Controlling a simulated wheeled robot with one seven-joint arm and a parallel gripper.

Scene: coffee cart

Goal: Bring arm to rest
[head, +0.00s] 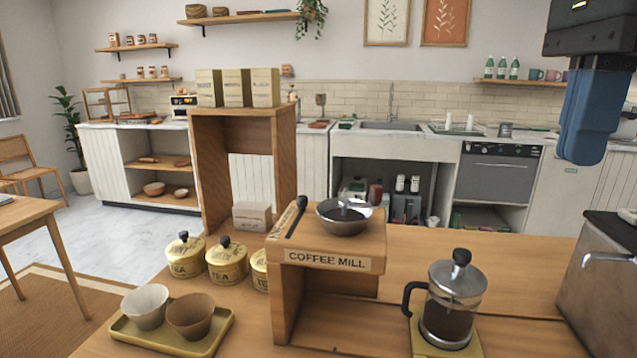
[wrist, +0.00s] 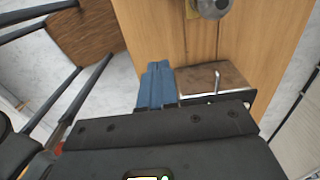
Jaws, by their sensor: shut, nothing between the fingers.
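My gripper (head: 588,150) hangs at the upper right of the head view, its blue fingers pointing down. The fingers are pressed together and hold nothing. In the wrist view the blue fingers (wrist: 155,85) show above the dark gripper body. They are apart from the wooden counter (head: 520,250). The rest of my arm is out of the head view.
A French press (head: 452,305) stands on the counter near the machine. A coffee mill (head: 328,262), tea tins (head: 226,262) and a tray with two cups (head: 207,343) stand further left. Counter room is free behind the French press.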

